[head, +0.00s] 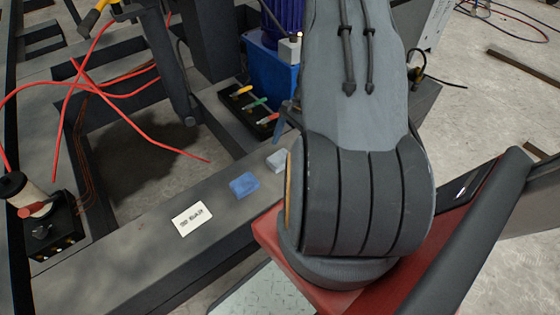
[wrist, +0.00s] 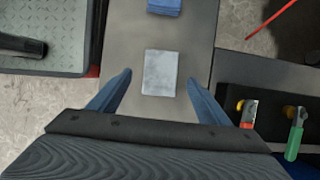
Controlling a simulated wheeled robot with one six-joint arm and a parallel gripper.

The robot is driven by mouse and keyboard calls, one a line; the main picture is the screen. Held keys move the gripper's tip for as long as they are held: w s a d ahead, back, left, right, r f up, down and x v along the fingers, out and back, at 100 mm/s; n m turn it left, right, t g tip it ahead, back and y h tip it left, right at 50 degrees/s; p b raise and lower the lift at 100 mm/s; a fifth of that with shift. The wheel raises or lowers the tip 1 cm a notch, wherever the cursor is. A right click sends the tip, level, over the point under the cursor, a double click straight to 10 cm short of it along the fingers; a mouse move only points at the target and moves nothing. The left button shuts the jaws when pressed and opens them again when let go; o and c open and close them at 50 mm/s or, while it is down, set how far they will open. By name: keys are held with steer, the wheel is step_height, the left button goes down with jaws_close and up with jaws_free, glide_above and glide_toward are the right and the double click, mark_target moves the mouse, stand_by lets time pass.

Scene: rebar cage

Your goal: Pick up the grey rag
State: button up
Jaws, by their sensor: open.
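The grey rag (head: 277,160) is a small light-grey folded block on the dark steel beam, just left of my arm in the head view. In the wrist view the grey rag (wrist: 160,72) lies flat, ahead of and between the fingertips of my gripper (wrist: 158,84). The blue fingers are spread apart, one on each side, and nothing is between them. I cannot tell how high the fingers are above the beam. In the head view my arm hides most of the gripper.
A blue rag (head: 244,185) lies beside the grey one on the beam (head: 130,245), with a white label card (head: 192,219) beyond it. A dark tray (head: 240,107) holds several coloured-handled tools. Red cables (head: 130,120) hang across the frame at left.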

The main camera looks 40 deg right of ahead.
mark_target(280, 158)
steer(key=x, duration=0.4)
steer(key=shift+w+b, duration=0.1)
steer(key=shift+b, duration=0.3)
steer(key=c, duration=1.2)
step_height(280, 158, up, 10)
steer(key=shift+r+p, duration=0.1)
steer(key=shift+p, duration=0.95)
steer(key=shift+c, duration=0.2)
